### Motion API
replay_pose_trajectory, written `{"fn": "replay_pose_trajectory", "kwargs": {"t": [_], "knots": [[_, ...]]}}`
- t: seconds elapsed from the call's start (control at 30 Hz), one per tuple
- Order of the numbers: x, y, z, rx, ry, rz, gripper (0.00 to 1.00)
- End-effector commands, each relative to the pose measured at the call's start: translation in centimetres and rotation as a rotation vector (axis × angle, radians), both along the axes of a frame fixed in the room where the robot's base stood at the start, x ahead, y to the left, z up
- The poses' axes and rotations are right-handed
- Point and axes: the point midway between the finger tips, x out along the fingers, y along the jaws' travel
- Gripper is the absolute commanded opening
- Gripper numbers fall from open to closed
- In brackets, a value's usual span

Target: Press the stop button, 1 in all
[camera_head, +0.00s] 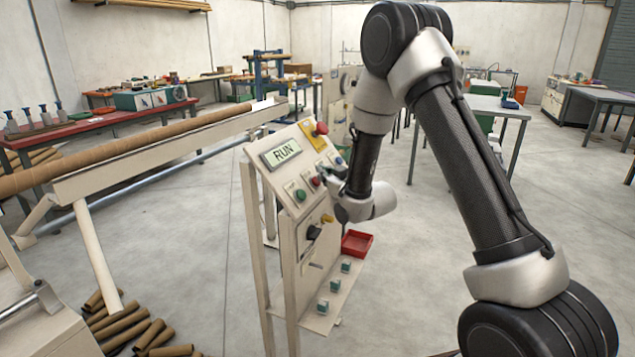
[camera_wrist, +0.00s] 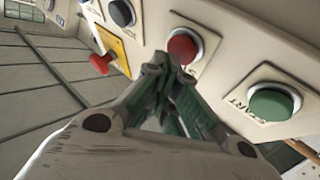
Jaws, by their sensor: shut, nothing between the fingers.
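The control panel (camera_head: 282,165) stands in front of me, and its display (camera_head: 280,151) reads RUN. The red stop button (camera_head: 316,181) is on the panel's lower row, right of the green start button (camera_head: 300,195). In the wrist view the stop button (camera_wrist: 183,47) is a red cap in a pale ring, with the green start button (camera_wrist: 270,104) to its right. My gripper (camera_wrist: 166,64) is shut and empty. Its fingertips cover the lower left edge of the stop button's ring in that view; I cannot tell if they touch it. In the head view my arm partly hides the gripper.
A red mushroom button (camera_head: 321,128) on a yellow plate sits at the panel's top, also in the wrist view (camera_wrist: 102,64). A black button (camera_wrist: 121,12) is beside the stop button. A red tray (camera_head: 357,243) is lower down. A long cardboard tube (camera_head: 120,148) lies on the left.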

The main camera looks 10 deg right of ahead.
Motion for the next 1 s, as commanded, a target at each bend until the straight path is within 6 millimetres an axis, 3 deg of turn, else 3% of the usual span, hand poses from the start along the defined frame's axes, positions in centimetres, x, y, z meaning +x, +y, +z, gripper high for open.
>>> {"fn": "replay_pose_trajectory", "kwargs": {"t": [1.0], "knots": [[0.37, 0.56, -0.55, 0.0, 0.0, 0.001, 0.0]]}}
